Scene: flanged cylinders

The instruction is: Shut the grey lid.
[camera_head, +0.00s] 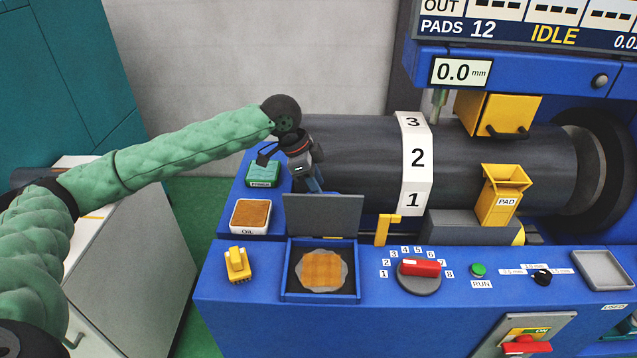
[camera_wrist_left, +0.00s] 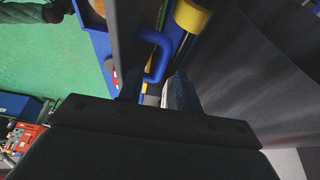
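The grey lid (camera_head: 325,215) stands raised, about upright, at the back edge of a blue box (camera_head: 319,297). A round orange-brown pad (camera_head: 322,270) lies in the open box. My left gripper (camera_head: 314,187) points down just behind and above the lid's upper left part. In the left wrist view its fingers (camera_wrist_left: 156,92) are apart, with a blue loop handle (camera_wrist_left: 158,55) between or just beyond them. The handle appears joined to a dark panel, likely the lid (camera_wrist_left: 125,30). Contact cannot be told. My right gripper is not in view.
A large dark roller (camera_head: 350,165) lies behind the lid. An oil tray (camera_head: 250,216) and a yellow block (camera_head: 238,264) are to the left. A yellow bracket (camera_head: 386,229) and a red-handled dial (camera_head: 419,272) are to the right.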

